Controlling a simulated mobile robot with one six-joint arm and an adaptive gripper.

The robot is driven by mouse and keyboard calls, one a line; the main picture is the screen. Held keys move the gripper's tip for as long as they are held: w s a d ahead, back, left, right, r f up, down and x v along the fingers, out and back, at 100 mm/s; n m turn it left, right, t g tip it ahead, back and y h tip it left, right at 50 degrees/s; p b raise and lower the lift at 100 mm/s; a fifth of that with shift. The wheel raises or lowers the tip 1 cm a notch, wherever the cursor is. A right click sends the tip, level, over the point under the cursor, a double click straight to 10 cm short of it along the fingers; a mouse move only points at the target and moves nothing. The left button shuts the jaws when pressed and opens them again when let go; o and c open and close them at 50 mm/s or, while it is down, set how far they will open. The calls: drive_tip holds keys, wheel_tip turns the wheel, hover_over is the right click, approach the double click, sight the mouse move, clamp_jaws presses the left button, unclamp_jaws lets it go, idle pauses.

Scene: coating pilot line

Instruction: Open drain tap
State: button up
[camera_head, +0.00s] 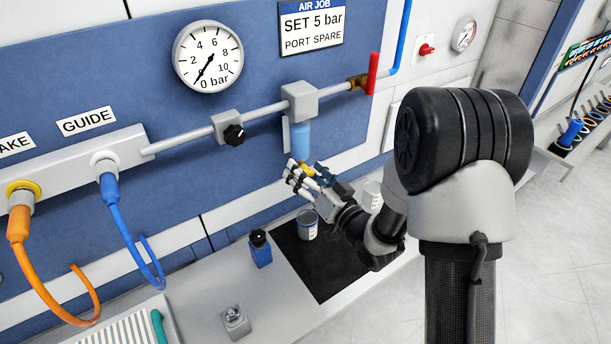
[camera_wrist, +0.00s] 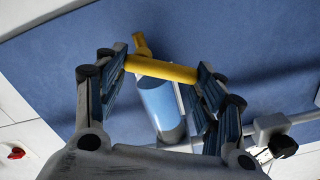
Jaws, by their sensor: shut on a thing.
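The drain tap is yellow, with a bar-shaped handle (camera_wrist: 160,69), at the bottom end of a blue filter bowl (camera_head: 300,140). The bowl hangs under a grey block on the pipe; it also shows in the wrist view (camera_wrist: 160,105). My gripper (camera_head: 303,175) is just below the bowl. In the wrist view my gripper (camera_wrist: 163,72) has its two fingers at the two ends of the yellow handle, shut on it. In the head view my fingers hide most of the tap, with only a bit of yellow (camera_head: 291,164) showing.
A cup (camera_head: 308,226) stands on a black mat (camera_head: 325,268) below my gripper. A red lever (camera_head: 372,74) is at the pipe's right end. The gauge (camera_head: 208,56) points near 0 bar.

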drive_tip(key=shift+w+d+r+m, duration=0.15)
drive_tip(key=shift+d+m, duration=0.05)
drive_tip(key=shift+m, duration=0.95)
drive_tip(key=shift+w+d+r+m, duration=0.1)
drive_tip(key=shift+d+m, duration=0.05)
drive_tip(key=shift+m, duration=1)
drive_tip(key=o, duration=1.1)
drive_tip(key=shift+c, duration=0.2)
drive_tip(key=v, duration=1.2)
